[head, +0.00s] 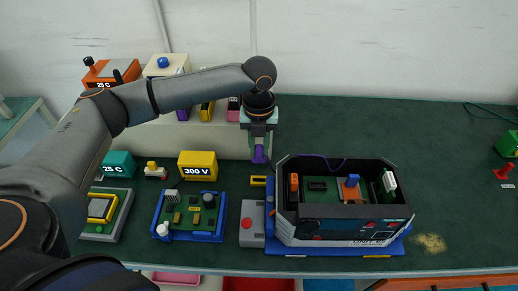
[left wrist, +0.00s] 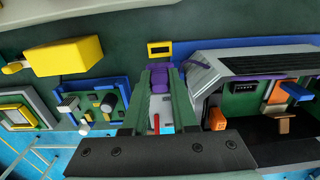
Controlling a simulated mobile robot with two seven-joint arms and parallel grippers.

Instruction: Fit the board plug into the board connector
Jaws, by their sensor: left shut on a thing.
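My left gripper (head: 259,145) points down over the mat, just left of the open unit box (head: 345,225). It is shut on a purple plug (head: 259,155), which I take to be the board plug. The plug also shows between the green fingers in the left wrist view (left wrist: 160,78). A purple cable (head: 322,158) runs along the box's back rim. Inside the box is a green board (head: 320,197) with an orange part (head: 294,186), a blue part (head: 351,182) and a white part (head: 389,181). I cannot tell which is the board connector. My right gripper is not in view.
A grey box with a red button (head: 252,224) stands left of the unit. Further left are a board in a blue tray (head: 190,217) and a yellow 300 V block (head: 198,165). A shelf of coloured blocks (head: 215,138) stands behind. The mat right of the unit is mostly clear.

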